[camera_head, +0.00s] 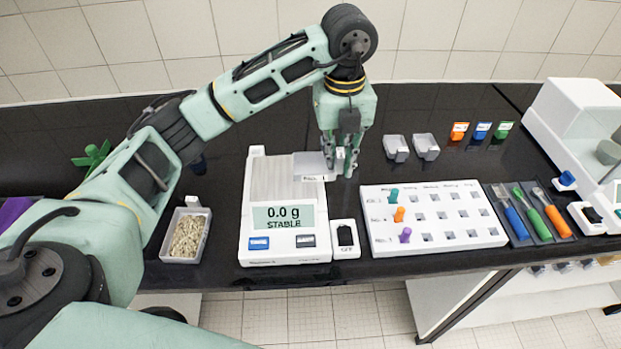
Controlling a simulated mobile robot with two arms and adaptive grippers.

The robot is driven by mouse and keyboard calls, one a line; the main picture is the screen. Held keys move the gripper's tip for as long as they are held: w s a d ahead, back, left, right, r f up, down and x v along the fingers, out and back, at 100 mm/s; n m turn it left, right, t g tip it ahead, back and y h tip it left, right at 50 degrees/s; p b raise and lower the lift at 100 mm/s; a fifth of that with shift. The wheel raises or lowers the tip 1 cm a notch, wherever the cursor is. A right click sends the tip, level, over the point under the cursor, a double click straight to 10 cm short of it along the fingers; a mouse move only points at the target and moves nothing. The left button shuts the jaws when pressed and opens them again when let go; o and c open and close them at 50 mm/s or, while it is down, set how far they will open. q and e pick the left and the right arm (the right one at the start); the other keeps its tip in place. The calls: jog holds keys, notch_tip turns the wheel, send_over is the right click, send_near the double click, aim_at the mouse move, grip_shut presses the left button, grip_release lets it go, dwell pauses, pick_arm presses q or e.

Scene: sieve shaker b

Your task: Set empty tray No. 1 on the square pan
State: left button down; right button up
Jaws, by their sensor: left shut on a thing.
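My left gripper (342,165) is shut on a small pale grey tray (310,168), taken to be tray No. 1. It holds the tray at the right side of the scale (250,225), partly over the square pan (270,180). The tray looks empty, though the fingers hide part of it. I cannot tell whether the tray touches the pan. The scale's display reads 0.0 g, STABLE. My right gripper is not in view.
A tray of grain-like material (185,236) stands left of the scale. An OFF switch box (345,238) and a white peg board (437,238) are to the right. Two empty grey trays (412,147) stand behind the board. Colored-handled tools (530,215) lie farther right.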

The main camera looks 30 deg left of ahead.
pick_arm(q)
jog(key=w+a+f, duration=0.1)
jog(key=a+f, duration=0.1)
jog(key=a, duration=0.1)
jog(key=w+a+f+p, duration=0.1)
jog(key=a+f, duration=0.1)
jog(key=a, duration=0.2)
jog(key=w+a+f+p, duration=0.1)
jog(key=a+f, duration=0.1)
jog(key=a, duration=0.1)
jog(key=shift+a, duration=0.15)
jog(key=shift+a+f+p, duration=0.25)
jog(key=shift+p, duration=0.05)
jog(key=shift+f, duration=0.2)
notch_tip(320, 180, down, 3)
jog(key=shift+w+f+p, duration=0.1)
jog(key=shift+f+p, duration=0.05)
jog(key=shift+p, duration=0.85)
jog(key=shift+a+f, duration=0.1)
jog(key=shift+f, duration=0.2)
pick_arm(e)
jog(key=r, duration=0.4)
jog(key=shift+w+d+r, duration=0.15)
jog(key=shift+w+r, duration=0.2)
